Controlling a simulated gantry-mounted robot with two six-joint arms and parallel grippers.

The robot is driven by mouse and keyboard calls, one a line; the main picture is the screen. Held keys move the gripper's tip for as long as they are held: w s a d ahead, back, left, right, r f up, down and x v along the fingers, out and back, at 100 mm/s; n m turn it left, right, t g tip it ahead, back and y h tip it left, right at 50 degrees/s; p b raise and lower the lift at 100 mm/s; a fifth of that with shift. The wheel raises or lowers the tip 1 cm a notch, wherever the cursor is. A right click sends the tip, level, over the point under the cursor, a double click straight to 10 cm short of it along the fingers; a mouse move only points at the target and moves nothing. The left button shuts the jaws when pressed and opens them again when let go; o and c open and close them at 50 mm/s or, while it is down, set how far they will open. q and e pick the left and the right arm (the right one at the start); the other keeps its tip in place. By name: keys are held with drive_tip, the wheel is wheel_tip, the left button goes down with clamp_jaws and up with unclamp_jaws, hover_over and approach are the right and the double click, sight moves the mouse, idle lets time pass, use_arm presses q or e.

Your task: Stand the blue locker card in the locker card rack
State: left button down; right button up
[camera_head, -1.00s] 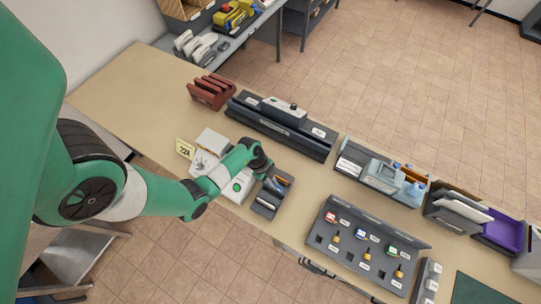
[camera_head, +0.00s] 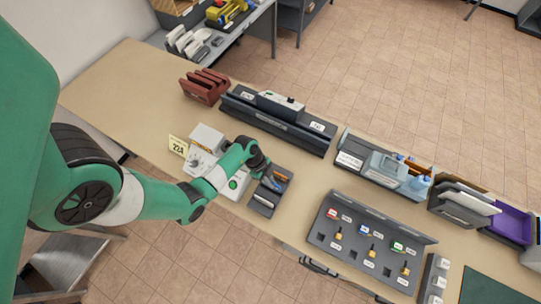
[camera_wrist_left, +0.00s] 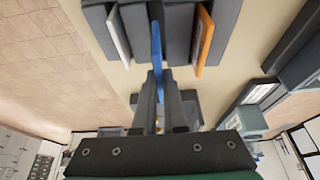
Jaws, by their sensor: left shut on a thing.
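My left gripper (camera_head: 265,175) is over the dark grey locker card rack (camera_head: 259,208), at the near edge of the counter. In the left wrist view its fingers (camera_wrist_left: 158,82) are shut on the blue locker card (camera_wrist_left: 156,48). The blue card (camera_head: 272,184) stands on edge in line with the middle gap of the rack (camera_wrist_left: 137,30), between a white card (camera_wrist_left: 118,36) and an orange card (camera_wrist_left: 204,38). I cannot tell whether its lower edge touches the rack's bottom. My right gripper is not in view.
A white device with a green button (camera_head: 236,184) stands close left of the rack. A long dark holder (camera_head: 275,125) lies behind it, and a key board (camera_head: 370,240) stands to the right. Bare counter lies between rack and key board.

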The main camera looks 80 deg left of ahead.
use_arm(q)
drive_tip(key=shift+f, duration=0.15)
drive_tip(key=shift+f, duration=0.1)
drive_tip(key=shift+f+b, duration=0.7)
drive_tip(key=shift+f, duration=0.55)
